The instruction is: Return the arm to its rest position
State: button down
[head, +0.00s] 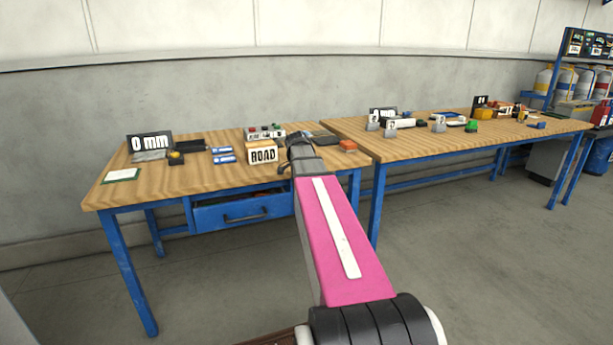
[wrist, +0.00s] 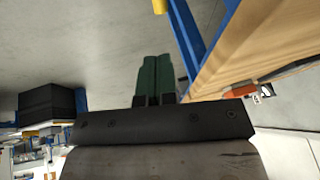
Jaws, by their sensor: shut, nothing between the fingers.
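My gripper (wrist: 157,75) shows in the wrist view, its two dark green fingers side by side and shut with nothing between them. It is beside the wooden edge of a table (wrist: 245,40) and that table's blue frame, with open floor behind the fingers. In the head view my pink arm reaches forward from the bottom, and its dark far end overlaps the right part of the left table (head: 120,188). The fingers cannot be made out in the head view.
The left table holds a ROAD block (head: 262,152), a 0 mm sign (head: 150,143) and an orange item (head: 347,145). A blue drawer (head: 243,212) hangs below. The right table (head: 440,144) carries several small parts. Floor in front (head: 480,260) is clear.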

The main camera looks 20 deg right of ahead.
jog(key=shift+a, duration=0.1)
jog(key=s+a+f+n+g+y, duration=0.2)
jog(key=s+a+f+n+y, duration=0.2)
jog(key=s+a+f+n, duration=1.3)
jog(key=s+a+f, duration=0.3)
jog(key=a+f, duration=0.1)
jog(key=f, duration=0.2)
jog(key=shift+s+f+y, duration=0.15)
jog(key=shift+f+y, duration=0.25)
jog(key=c, duration=1.8)
grip_release()
